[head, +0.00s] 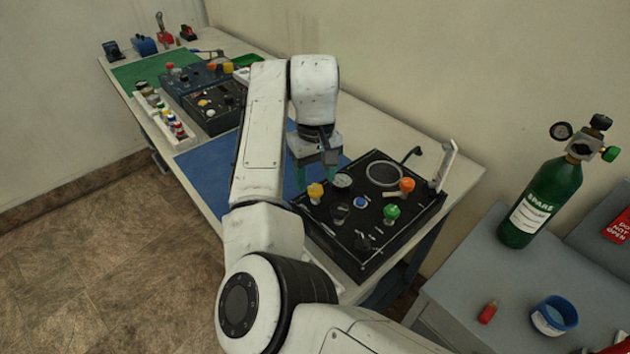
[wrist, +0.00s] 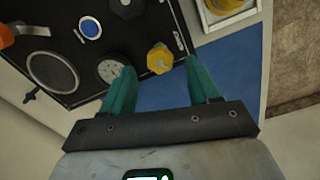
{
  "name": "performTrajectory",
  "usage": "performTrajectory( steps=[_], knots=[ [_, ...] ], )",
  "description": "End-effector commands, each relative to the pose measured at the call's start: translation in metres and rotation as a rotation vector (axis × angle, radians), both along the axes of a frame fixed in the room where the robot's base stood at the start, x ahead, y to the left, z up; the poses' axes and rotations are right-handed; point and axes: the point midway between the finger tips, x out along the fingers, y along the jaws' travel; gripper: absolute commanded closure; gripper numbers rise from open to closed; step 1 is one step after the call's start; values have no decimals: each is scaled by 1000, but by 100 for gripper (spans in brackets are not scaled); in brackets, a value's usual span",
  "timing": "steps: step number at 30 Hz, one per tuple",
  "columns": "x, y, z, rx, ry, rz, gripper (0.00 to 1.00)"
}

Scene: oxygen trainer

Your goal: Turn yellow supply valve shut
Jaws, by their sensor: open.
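The yellow supply valve (head: 315,193) is a lobed knob at the left corner of the black panel (head: 350,255). In the wrist view the yellow valve (wrist: 159,58) shows ahead of and between the two green fingertips, apart from both. My gripper (head: 318,177) is open and empty above the panel's back left edge, close behind the valve. Its fingers (wrist: 163,72) point towards the panel. How high the fingertips are above the panel cannot be told exactly.
The panel also carries a gauge (wrist: 110,70), a green knob (head: 391,212), an orange knob (head: 407,185), a blue button (head: 361,202) and black knobs. A blue mat (head: 205,165) lies left of it. A green cylinder (head: 540,200) stands on a grey cabinet at right.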

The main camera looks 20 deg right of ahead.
Motion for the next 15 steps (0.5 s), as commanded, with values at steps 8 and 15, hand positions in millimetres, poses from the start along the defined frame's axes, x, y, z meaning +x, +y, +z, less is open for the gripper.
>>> performTrajectory(
  steps=[8, 15],
  knots=[
    [0, 0, -26, 0, 0, 0, 40],
    [0, 0, -28, 0, -1, 0, 40]
  ],
)
